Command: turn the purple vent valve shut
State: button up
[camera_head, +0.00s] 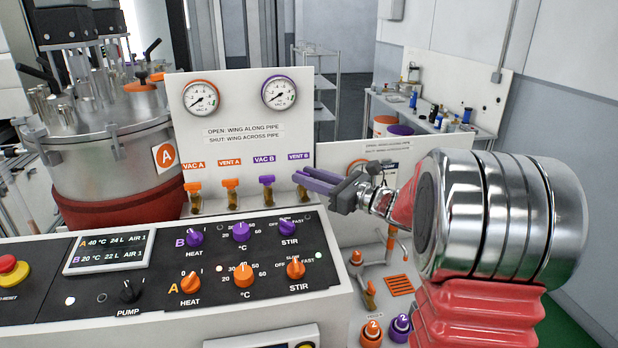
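The VENT B label (299,156) is on the white valve panel, at the right end of the row. Under it, the brass body of the vent valve (303,193) shows in part. Its wing is hidden at my gripper's fingertips, so I cannot tell which way it is turned. My gripper (301,175) reaches in from the right, with its two purplish fingers at this valve. I cannot tell whether they touch the wing or how far apart they are. A sign on the panel reads wing along pipe for open, wing across pipe for shut.
Left of it stand the purple VAC B valve (267,181), orange VENT A valve (230,184) and orange VAC A valve (193,187). Two gauges are above. A control console (190,270) with knobs lies in front. A steel tank (110,150) stands left.

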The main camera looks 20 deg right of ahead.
jog(key=shift+c, duration=0.6)
grip_shut()
jog(key=shift+w+d+n+y, duration=0.1)
jog(key=shift+n+y, duration=0.2)
jog(key=shift+y, duration=0.1)
jog(key=shift+w+d+n+g+y, duration=0.15)
jog(key=shift+n+g+y, duration=0.85)
jog(key=shift+g+y, duration=0.2)
jog(key=shift+w+d+n+g+y, duration=0.1)
jog(key=shift+n+g+y, duration=0.9)
jog(key=shift+g+y, duration=0.15)
jog(key=shift+w+d+n+g+y, duration=0.1)
jog(key=shift+w+n+g+y, duration=0.1)
jog(key=shift+n+g+y, duration=0.85)
jog(key=shift+w+n+g+y, duration=0.15)
jog(key=shift+n+g+y, duration=0.15)
jog(key=shift+n+g, duration=1.35)
jog(key=shift+m+g, duration=0.3)
jog(key=shift+g, duration=0.45)
jog(key=shift+o, duration=0.6)
grip_release()
